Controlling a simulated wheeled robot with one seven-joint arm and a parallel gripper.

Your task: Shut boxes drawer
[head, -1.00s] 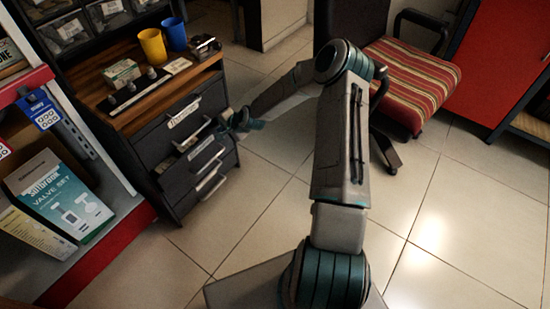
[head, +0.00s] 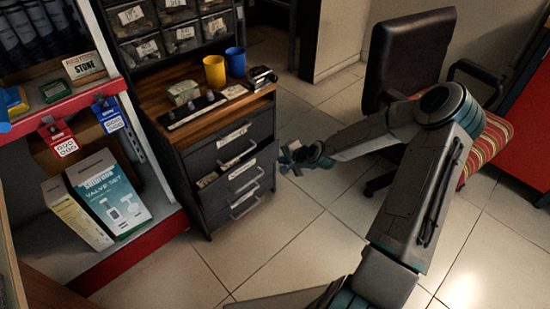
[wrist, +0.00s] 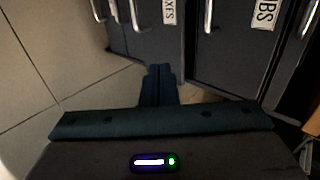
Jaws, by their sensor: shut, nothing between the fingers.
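The dark cabinet (head: 205,225) has several drawers with pale labels and metal handles. The boxes drawer (head: 262,178), below the top drawer (head: 233,140), stands partly pulled out, with pale contents visible at its top. In the wrist view the boxes drawer (wrist: 150,42) shows a cut-off label ending "XES", with a dark gap beside it. My gripper (head: 288,158) is just right of the drawer front in the head view, apparently clear of it. In the wrist view my gripper's fingers (wrist: 160,72) are together and empty, pointing at the cabinet.
The cabinet's wooden top (head: 205,108) holds a yellow cup (head: 214,72), a blue cup (head: 236,62) and small items. A red-edged shelf with boxes stands left. A chair (head: 405,65) stands behind my arm. The tiled floor before the cabinet is clear.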

